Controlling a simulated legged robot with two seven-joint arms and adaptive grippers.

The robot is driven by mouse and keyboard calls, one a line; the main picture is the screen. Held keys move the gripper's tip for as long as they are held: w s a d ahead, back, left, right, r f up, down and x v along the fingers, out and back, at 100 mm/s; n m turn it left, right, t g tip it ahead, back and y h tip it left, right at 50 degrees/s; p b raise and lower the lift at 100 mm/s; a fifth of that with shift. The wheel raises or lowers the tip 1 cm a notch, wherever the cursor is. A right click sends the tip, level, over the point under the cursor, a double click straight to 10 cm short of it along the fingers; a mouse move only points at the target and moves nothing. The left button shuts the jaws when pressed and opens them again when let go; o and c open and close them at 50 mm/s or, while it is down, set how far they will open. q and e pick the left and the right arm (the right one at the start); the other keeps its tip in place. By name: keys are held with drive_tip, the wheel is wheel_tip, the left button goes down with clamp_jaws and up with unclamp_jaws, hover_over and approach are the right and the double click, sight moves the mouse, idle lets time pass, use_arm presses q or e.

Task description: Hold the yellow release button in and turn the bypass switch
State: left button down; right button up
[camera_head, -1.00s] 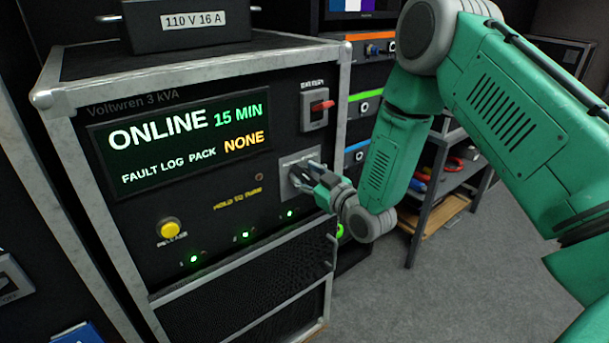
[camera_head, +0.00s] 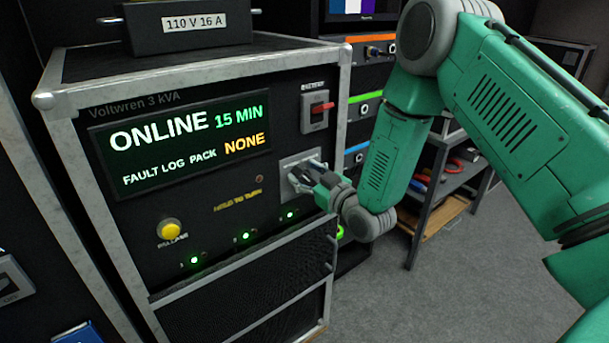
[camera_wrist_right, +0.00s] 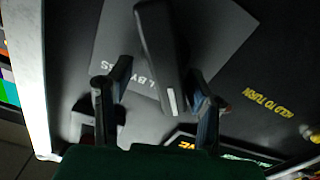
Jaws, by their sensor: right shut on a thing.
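The yellow release button (camera_head: 170,231) is at the lower left of the dark power unit's front panel, with nothing touching it in the head view. It also shows at the right edge of the right wrist view (camera_wrist_right: 309,133). The bypass switch is at the panel's right side on a grey plate (camera_head: 287,160), partly hidden by my right gripper (camera_head: 308,174). In the right wrist view its dark handle (camera_wrist_right: 160,45), with a white mark, lies between my right gripper's fingers (camera_wrist_right: 158,85). My right gripper is shut on this handle. My left gripper is not in view.
A red battery switch (camera_head: 320,108) sits just above the bypass plate. The lit display (camera_head: 185,145) reads ONLINE, 15 MIN. A black 110 V box (camera_head: 190,22) stands on top of the unit. A shelf (camera_head: 440,185) stands to the right, with open floor before it.

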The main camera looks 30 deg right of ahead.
drive_tip(key=s+d+p, duration=0.1)
drive_tip(key=s, duration=1.5)
drive_tip(key=shift+s+d+r+p, duration=0.15)
drive_tip(key=shift+p, duration=0.2)
idle(0.6)
drive_tip(key=shift+s, duration=0.1)
idle(0.4)
drive_tip(key=s, duration=0.7)
drive_tip(key=shift+d, duration=0.35)
